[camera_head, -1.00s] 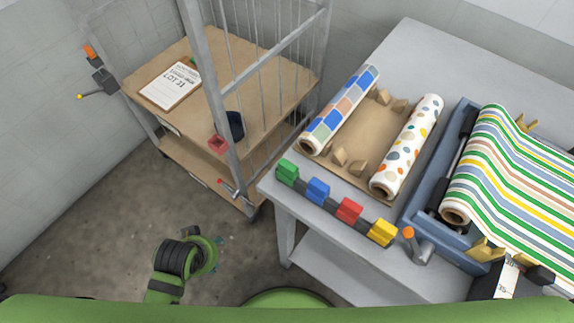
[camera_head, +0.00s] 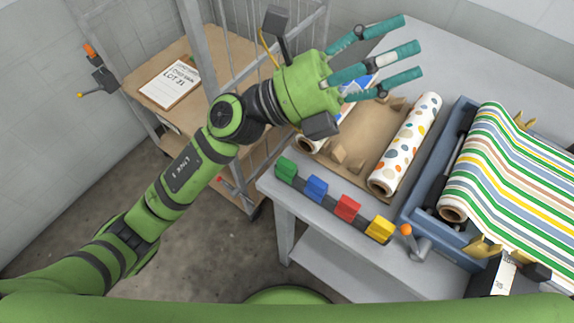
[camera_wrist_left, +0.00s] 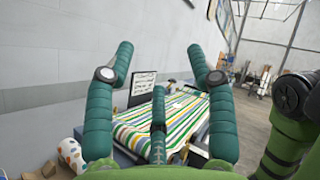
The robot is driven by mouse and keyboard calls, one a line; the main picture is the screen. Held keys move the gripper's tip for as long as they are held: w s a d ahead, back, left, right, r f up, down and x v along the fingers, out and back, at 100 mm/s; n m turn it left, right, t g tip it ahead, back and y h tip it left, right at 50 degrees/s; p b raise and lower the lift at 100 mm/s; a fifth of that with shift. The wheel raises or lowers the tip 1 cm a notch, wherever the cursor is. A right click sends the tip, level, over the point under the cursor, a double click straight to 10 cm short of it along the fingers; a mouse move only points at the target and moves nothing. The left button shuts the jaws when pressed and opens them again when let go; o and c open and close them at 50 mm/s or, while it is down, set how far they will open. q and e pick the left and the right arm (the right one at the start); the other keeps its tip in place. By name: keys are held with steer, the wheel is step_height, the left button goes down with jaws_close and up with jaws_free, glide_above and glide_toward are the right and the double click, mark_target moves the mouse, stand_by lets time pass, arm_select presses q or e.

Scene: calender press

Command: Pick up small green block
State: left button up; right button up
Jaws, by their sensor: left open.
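The small green block (camera_head: 287,169) sits at the left end of a dark strip at the table's front edge. A blue block (camera_head: 316,189), a red block (camera_head: 347,207) and a yellow block (camera_head: 379,228) follow it to the right. My left gripper (camera_head: 390,62) is open and empty, raised above the back of the table, beyond the green block. Its spread fingers also show in the left wrist view (camera_wrist_left: 158,105), with no block between them. My right gripper is not in view.
A roll with coloured dots (camera_head: 404,145) lies on a brown cradle (camera_head: 366,135). A blue press (camera_head: 420,207) holds striped sheeting (camera_head: 510,165). A wire-sided cart (camera_head: 130,82) with a clipboard (camera_head: 170,85) stands at the left. My arm partly hides a checked roll.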

arm_select(q)
steer(key=s+d+f+m+g+y, duration=0.3)
steer(key=s+f+m+g+y, duration=0.1)
steer(key=m+g, duration=0.25)
steer(key=m+t+y, duration=0.5)
steer(key=m+y, duration=0.4)
steer(key=y, duration=1)
glide_above(288, 161)
steer(key=w, duration=0.1)
steer(key=f, duration=1.7)
steer(key=shift+w+a+f, duration=0.1)
steer(key=shift+a+f, duration=0.2)
steer(key=shift+a+f+p, duration=0.2)
steer(key=shift+f+p, duration=0.1)
steer(key=shift+p, duration=0.1)
steer(key=shift+d+f+p, duration=0.15)
steer(key=shift+f+p, duration=0.45)
steer(key=shift+f, duration=0.15)
steer(key=f, duration=0.1)
steer(key=f+p, duration=0.1)
steer(key=f, duration=0.1)
steer(key=s+f+p, duration=0.1)
steer(key=shift+s+d+f, duration=0.1)
steer(key=shift+d+f, duration=0.05)
steer(key=shift+d, duration=0.25)
steer(key=shift+f, duration=0.2)
steer(key=c, duration=0.9)
